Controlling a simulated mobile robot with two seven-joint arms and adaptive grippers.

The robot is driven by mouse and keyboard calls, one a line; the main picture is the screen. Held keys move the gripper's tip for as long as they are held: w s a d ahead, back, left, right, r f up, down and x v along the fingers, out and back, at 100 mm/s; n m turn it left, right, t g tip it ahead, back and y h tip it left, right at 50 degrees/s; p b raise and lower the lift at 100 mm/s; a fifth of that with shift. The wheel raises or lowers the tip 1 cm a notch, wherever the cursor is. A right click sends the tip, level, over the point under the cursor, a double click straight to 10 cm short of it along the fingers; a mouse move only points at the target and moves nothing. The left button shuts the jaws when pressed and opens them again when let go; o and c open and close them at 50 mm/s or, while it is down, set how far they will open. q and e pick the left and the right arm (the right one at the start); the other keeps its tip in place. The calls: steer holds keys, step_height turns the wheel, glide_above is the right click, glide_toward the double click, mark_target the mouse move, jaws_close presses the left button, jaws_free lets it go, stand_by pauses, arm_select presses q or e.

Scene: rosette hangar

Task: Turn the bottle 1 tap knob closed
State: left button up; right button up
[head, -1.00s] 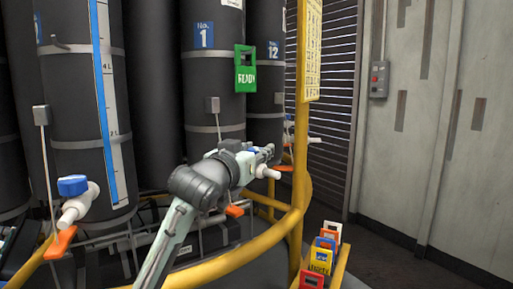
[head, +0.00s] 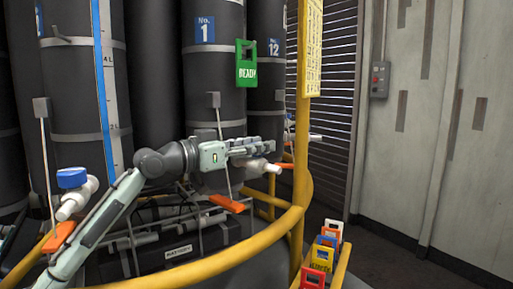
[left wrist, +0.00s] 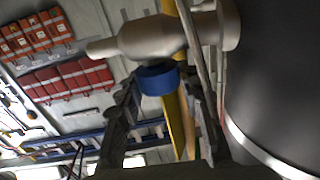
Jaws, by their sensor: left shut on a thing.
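Bottle 1 (head: 213,85) is a dark upright cylinder with a blue No. 1 label (head: 205,30) and a green READY tag beside it. Its pale tap (head: 262,166) sticks out low to the right in the head view. In the left wrist view the tap body (left wrist: 150,38) crosses the top, with its blue knob (left wrist: 158,79) below it. My left gripper (head: 268,147) lies level at the tap, its fingers on either side of the blue knob, shut on it. The fingers hide the knob in the head view. My right gripper is not in view.
A yellow rail (head: 240,245) curves in front of the bottles and joins a yellow post (head: 302,130). Another tap with a blue knob (head: 72,178) stands at left. An orange piece (head: 228,204) hangs below my gripper. Coloured tags (head: 322,257) stand at lower right.

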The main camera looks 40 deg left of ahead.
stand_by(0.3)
arm_select(q)
steer(key=o, duration=1.2)
